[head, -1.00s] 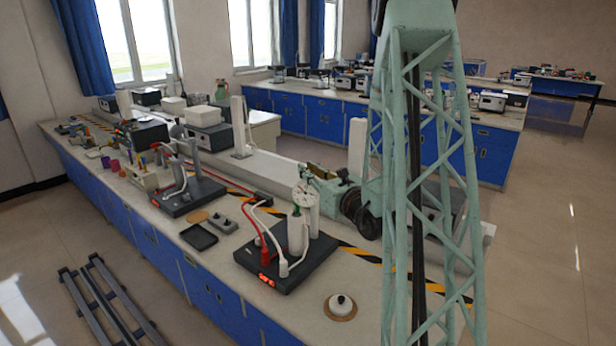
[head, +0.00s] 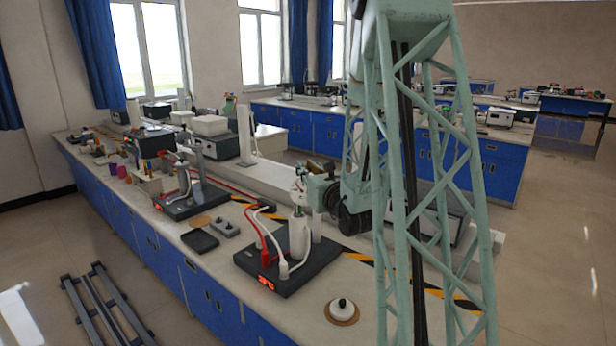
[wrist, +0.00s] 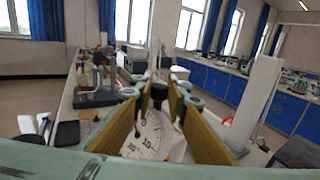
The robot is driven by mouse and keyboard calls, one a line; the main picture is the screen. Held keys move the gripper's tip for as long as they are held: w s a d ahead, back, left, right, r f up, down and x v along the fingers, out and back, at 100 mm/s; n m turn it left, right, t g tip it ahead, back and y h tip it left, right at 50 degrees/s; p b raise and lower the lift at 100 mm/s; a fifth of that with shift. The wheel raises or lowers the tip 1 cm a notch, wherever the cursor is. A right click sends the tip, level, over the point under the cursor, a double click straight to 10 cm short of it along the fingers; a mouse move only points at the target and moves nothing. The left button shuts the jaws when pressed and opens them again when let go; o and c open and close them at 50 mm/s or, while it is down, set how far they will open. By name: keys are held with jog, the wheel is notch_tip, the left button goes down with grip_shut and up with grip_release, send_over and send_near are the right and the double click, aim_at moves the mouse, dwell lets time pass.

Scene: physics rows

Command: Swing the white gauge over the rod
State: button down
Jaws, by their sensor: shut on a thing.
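The white gauge (head: 299,186) is a round dial. It is held at my gripper (head: 309,180), above the dark block (head: 262,272) on the bench. In the wrist view the dial (wrist: 146,138), with its black numbers, lies between and below the yellow-lined fingers of my gripper (wrist: 157,98), which are closed in on a dark knob at its edge. A white cylinder (head: 298,240) stands upright on the block just below the gauge, with a slimmer white post (head: 316,228) close on its right. I cannot tell which upright is the rod.
Red and white cables rise from the block's front edge. A black tray (head: 200,241), a grey socket block (head: 226,228) and a second dark stand (head: 192,200) lie to the left. Bare bench lies between.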

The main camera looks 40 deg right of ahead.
jog(key=shift+w+r+h+b, duration=0.1)
jog(key=shift+w+h+b, duration=0.15)
jog(key=shift+b, duration=0.85)
jog(key=c, duration=2.5)
grip_release()
jog(key=shift+c, duration=0.2)
jog(key=shift+s+a, duration=0.1)
jog(key=v, duration=0.7)
jog(key=shift+s, duration=0.15)
jog(key=shift+a, duration=0.1)
